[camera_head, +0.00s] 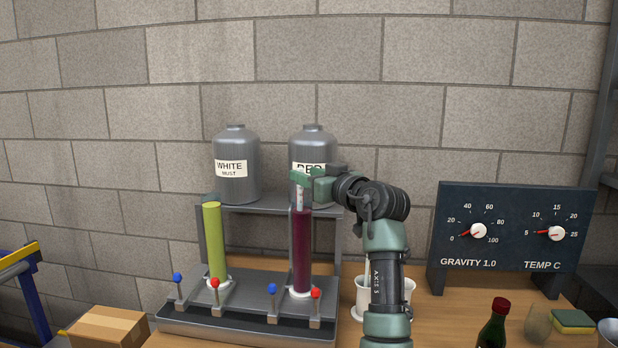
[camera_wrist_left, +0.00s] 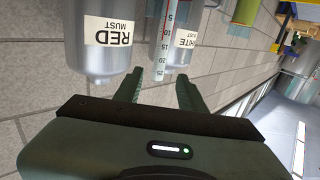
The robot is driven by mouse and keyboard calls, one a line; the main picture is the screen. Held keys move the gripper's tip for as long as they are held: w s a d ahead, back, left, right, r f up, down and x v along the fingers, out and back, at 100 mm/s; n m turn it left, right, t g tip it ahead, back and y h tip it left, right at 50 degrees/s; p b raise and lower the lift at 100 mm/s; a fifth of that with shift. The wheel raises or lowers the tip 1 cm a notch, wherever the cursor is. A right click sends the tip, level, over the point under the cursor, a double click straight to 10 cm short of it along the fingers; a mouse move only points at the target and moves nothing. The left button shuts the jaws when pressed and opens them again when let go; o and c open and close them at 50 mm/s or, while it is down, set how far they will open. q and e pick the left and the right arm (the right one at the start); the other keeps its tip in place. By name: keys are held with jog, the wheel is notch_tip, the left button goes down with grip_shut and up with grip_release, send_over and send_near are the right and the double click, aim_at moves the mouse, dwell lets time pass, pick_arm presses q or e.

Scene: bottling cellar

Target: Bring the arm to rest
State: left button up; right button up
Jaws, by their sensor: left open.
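My left gripper (camera_head: 301,178) is at the top of the tall cylinder of dark red liquid (camera_head: 301,252), in front of the tank labelled RED (camera_head: 312,145). In the left wrist view its two fingers (camera_wrist_left: 160,86) are spread apart. A pale stick with a number scale (camera_wrist_left: 166,40) shows in the gap beyond the fingertips; I cannot tell whether they touch it. In the head view the stick (camera_head: 299,199) stands in the top of the red cylinder. My right gripper is not in view.
A cylinder of green liquid (camera_head: 215,243) and the WHITE tank (camera_head: 236,165) stand left. Red and blue tap knobs line the front. White cups (camera_head: 361,299) stand behind my arm. A gauge board (camera_head: 508,232), dark bottle (camera_head: 494,325) and sponge (camera_head: 573,320) are right. A carton (camera_head: 108,327) is at lower left.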

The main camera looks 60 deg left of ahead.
pick_arm(q)
jog(key=shift+a+f, duration=0.15)
jog(key=shift+f, duration=0.35)
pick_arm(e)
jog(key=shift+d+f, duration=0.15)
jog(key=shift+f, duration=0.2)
pick_arm(q)
jog(key=shift+r, duration=0.15)
